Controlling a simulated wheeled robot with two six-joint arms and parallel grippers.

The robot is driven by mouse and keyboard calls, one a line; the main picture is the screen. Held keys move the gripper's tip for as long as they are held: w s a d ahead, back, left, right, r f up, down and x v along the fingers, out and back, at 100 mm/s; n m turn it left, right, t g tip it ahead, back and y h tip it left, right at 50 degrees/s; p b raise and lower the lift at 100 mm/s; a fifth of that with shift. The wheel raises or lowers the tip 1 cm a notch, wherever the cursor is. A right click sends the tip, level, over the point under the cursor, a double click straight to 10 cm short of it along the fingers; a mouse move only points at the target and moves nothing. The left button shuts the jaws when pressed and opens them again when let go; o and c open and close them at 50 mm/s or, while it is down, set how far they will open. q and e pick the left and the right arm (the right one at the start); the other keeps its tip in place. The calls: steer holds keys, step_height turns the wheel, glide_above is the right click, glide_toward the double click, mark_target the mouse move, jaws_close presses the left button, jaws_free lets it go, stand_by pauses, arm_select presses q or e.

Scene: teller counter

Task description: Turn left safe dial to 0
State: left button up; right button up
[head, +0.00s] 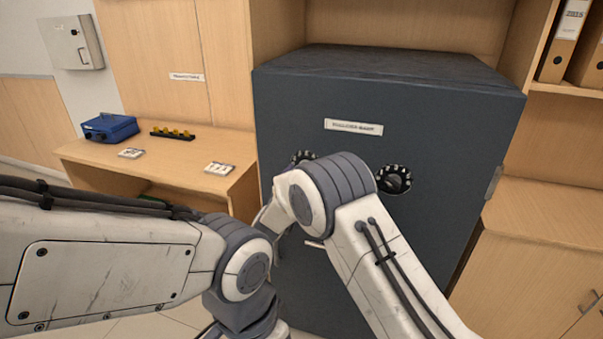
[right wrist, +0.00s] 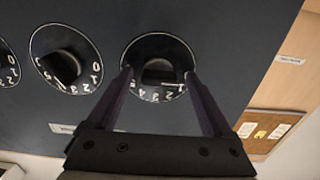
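The dark grey safe (head: 340,110) stands in the middle of the head view. Its left dial (head: 303,156) shows only in part above my right arm; the right dial (head: 394,180) is in plain view. The right wrist view looks upside down, and there the left dial (right wrist: 158,40) is at centre, with a dark knob (right wrist: 158,72) and white digits. My right gripper (right wrist: 159,78) is open, with one finger on each side of the knob and small gaps visible. The dial's reading is not clear. My left gripper is out of view; its arm bends down at lower left.
The middle dial (right wrist: 66,62) is close beside my right gripper in the wrist view. A wooden desk (head: 150,165) with a blue box (head: 110,128) and a black strip with yellow pieces (head: 173,133) stands left of the safe. A wooden cabinet (head: 530,250) stands right.

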steer(key=b+v, duration=0.1)
steer(key=v, duration=0.9)
steer(key=shift+s, duration=0.25)
